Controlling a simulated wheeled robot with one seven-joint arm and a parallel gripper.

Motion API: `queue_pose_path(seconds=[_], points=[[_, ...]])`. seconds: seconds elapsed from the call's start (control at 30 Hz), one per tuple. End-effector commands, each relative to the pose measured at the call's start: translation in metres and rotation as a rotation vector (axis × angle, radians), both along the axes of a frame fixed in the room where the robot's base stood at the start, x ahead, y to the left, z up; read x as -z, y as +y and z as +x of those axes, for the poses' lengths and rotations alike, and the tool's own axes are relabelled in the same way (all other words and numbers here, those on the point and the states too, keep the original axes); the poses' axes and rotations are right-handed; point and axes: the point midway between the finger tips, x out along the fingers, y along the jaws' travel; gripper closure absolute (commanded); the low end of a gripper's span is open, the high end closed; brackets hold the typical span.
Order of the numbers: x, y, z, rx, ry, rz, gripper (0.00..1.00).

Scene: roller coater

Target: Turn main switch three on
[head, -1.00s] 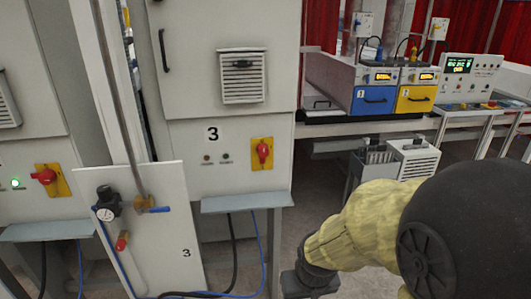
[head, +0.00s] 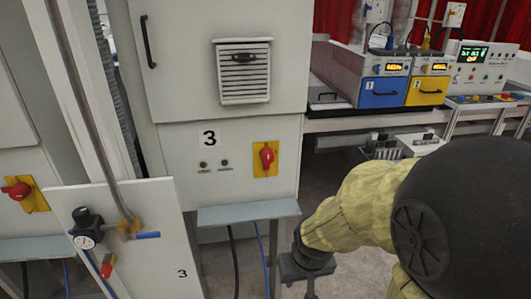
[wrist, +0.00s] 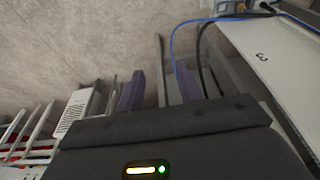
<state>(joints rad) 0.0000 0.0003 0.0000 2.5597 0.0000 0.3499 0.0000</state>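Main switch three (head: 266,158) is a red rotary handle on a yellow plate, on the front of the grey cabinet (head: 175,150) marked 3. Its handle stands upright in the head view. Two small lamps (head: 214,163) left of it look dark. My gripper (wrist: 160,75) shows two purple fingers held apart with nothing between them in the wrist view. It points down toward the floor, low and to the right of the switch, well apart from it.
A grey ledge (head: 248,212) juts out below the switch, with cables hanging under it. A tilted panel (head: 150,270) with a gauge and blue-handled valve stands at the left front. Another red switch (head: 18,190) is at far left. Blue and yellow units (head: 383,93) stand on a bench at right.

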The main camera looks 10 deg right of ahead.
Motion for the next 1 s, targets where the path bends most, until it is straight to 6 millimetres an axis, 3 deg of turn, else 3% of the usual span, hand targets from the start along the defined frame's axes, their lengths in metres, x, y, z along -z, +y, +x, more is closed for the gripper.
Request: queue_pose_path(seconds=[0.3,0.33,0.47,0.53,0.67,1.0], points=[[0.000,0.000,0.000,0.000,0.000,0.000,0.64],[0.000,0.000,0.000,0.000,0.000,0.000,0.62],[0.002,0.000,0.004,0.000,-0.015,0.000,0.37],[0.004,0.001,0.013,0.000,-0.046,0.001,0.37],[0.011,0.004,0.043,-0.004,-0.161,0.008,0.37],[0.008,0.013,0.155,0.016,-0.650,0.069,0.37]])
